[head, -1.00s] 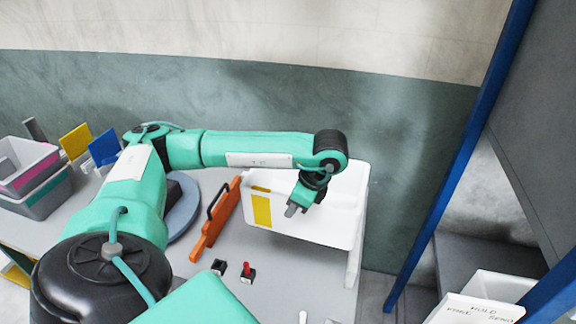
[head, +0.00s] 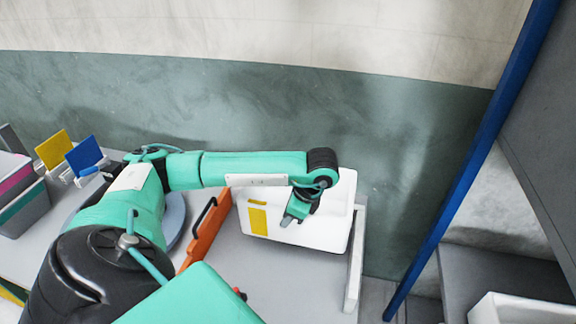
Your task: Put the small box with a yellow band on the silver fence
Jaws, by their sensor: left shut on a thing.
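The white box with a yellow band (head: 258,222) is over the right part of the grey table, tilted, with its banded side facing me. My left gripper (head: 289,218) is shut on the box at its near wall, right of the band. Its fingertips are partly hidden by the wrist. A pale silver-grey upright strip (head: 354,268), which looks like the silver fence, runs along the table's right edge, just right of and below the box. I cannot tell whether the box touches it. My right gripper is not in view.
An orange fence with a black handle (head: 207,232) stands left of the box. A red-topped button (head: 240,294) is partly hidden in front. Grey bins (head: 25,208) and yellow and blue panels (head: 84,155) are at the left. A blue post (head: 455,180) rises at the right.

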